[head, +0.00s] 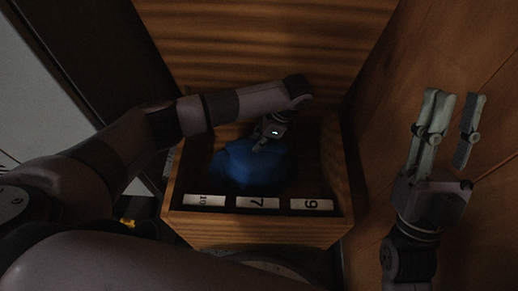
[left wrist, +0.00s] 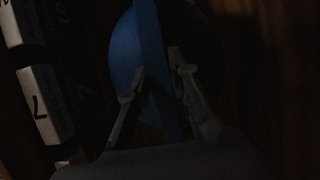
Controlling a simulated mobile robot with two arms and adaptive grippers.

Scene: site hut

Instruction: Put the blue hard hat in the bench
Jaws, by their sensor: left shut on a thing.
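The blue hard hat (head: 245,168) is inside the open wooden bench (head: 255,229), within its storage space, near the middle. My left gripper (head: 264,143) reaches down into the bench and is shut on the hat. In the left wrist view, the two fingers (left wrist: 158,85) straddle a raised blue ridge of the hat (left wrist: 125,50). Whether the hat rests on the bench floor cannot be told in the dim light. My right gripper (head: 452,122) is open and empty, raised to the right of the bench in front of the wooden wall.
The bench lid (head: 265,50) stands raised behind the box. White number labels (head: 258,202) run along the front edge and also show in the left wrist view (left wrist: 45,103). A wooden wall (head: 390,100) rises close on the right. A small yellow thing (head: 128,223) lies at the lower left.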

